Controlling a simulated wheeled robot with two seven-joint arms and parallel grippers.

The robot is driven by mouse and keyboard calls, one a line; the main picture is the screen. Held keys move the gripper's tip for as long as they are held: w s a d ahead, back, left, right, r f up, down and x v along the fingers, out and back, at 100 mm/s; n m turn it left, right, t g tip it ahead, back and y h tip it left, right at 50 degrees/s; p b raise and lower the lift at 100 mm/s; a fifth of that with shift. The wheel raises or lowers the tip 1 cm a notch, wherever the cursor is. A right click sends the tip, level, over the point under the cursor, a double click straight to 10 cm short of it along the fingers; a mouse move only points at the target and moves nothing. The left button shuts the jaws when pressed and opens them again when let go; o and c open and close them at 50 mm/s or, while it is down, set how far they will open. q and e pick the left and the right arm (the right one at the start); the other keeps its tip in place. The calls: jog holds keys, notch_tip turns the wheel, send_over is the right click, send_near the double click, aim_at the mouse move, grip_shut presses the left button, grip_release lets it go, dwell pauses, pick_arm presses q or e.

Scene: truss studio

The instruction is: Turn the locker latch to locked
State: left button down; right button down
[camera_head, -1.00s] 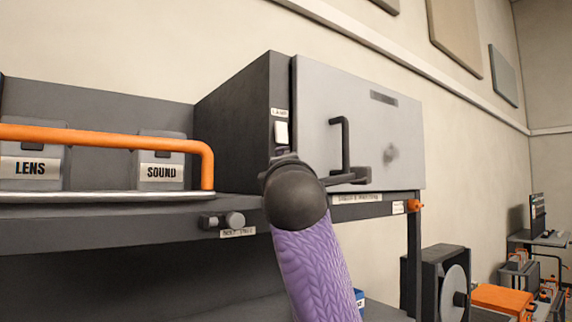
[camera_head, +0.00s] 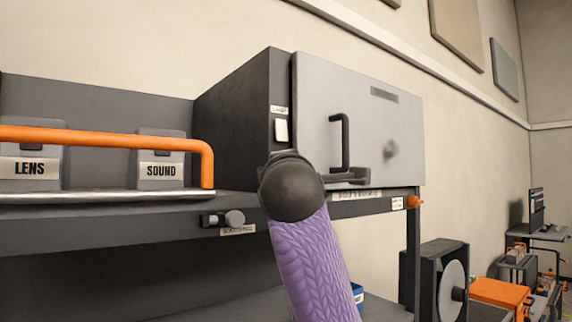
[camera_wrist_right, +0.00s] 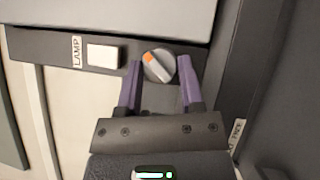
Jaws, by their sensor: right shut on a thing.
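The locker (camera_head: 350,105) is a dark box with a light grey door and a dark handle (camera_head: 343,143). In the right wrist view its latch (camera_wrist_right: 158,66) is a round grey knob with a pale diagonal bar and an orange mark towards the upper left. My right gripper (camera_wrist_right: 160,74) is shut on the latch, with one purple finger on each side of it. In the head view my dark wrist and purple-sleeved arm hide the latch and the fingertips. My left gripper is in neither view.
A white LAMP switch (camera_wrist_right: 103,55) sits beside the latch; it also shows in the head view (camera_head: 281,130). An orange rail (camera_head: 100,137) fronts LENS (camera_head: 30,168) and SOUND (camera_head: 161,170) boxes on the left. A small knob (camera_head: 233,218) sticks out of the shelf edge.

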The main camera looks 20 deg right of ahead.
jog(key=m+g+p, duration=0.1)
jog(key=m+p, duration=0.1)
jog(key=r+m+g+p, duration=0.1)
jog(key=m+g+p, duration=0.1)
jog(key=p, duration=0.1)
jog(key=shift+y, duration=0.3)
jog(key=shift+m+g+y+p, duration=0.8)
jog(key=shift+m+g+p, duration=0.3)
jog(key=shift+m+p, duration=0.75)
jog(key=shift+f, duration=0.1)
jog(key=shift+c, duration=2.1)
grip_release()
jog(key=shift+o, duration=0.9)
jog(key=shift+a, duration=0.1)
